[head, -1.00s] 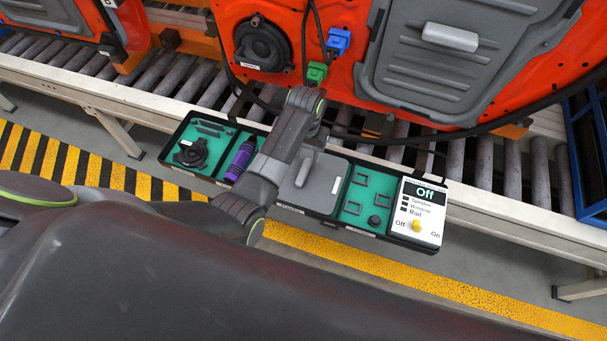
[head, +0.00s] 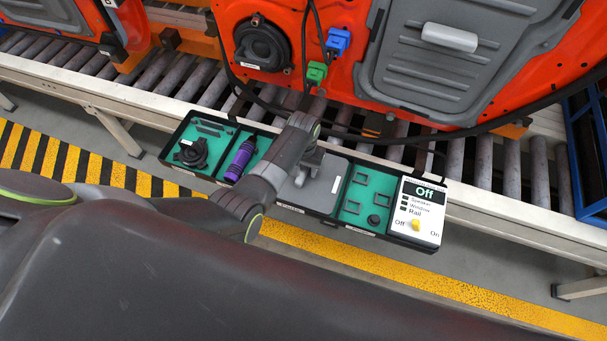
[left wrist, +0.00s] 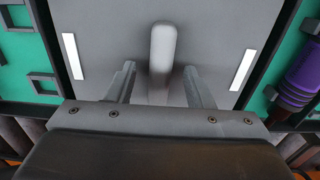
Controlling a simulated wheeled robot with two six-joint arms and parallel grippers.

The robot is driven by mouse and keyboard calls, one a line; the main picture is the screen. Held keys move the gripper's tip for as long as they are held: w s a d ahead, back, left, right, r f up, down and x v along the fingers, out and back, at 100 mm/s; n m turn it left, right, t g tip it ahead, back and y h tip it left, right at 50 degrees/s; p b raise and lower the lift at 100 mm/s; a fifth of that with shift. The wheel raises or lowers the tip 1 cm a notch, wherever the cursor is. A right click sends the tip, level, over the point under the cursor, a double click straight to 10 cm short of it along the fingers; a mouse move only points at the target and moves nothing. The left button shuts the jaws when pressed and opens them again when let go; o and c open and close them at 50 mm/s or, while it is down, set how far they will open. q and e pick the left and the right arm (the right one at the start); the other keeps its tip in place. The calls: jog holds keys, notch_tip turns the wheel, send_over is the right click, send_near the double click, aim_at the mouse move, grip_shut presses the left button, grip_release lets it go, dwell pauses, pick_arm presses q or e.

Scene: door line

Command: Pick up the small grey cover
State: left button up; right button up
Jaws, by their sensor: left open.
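The small grey cover (head: 328,185) lies flat in a compartment of the tray, in front of the conveyor. In the left wrist view the cover (left wrist: 115,30) fills the middle, with two white strips and a raised rounded handle (left wrist: 163,48). My right gripper is not in view.
An orange door (head: 385,60) with hanging cables stands behind on the conveyor.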

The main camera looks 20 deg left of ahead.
pick_arm(q)
jog(key=shift+f, duration=0.2)
dwell(0.6)
jog(key=shift+c, duration=0.5)
grip_shut()
dwell(0.8)
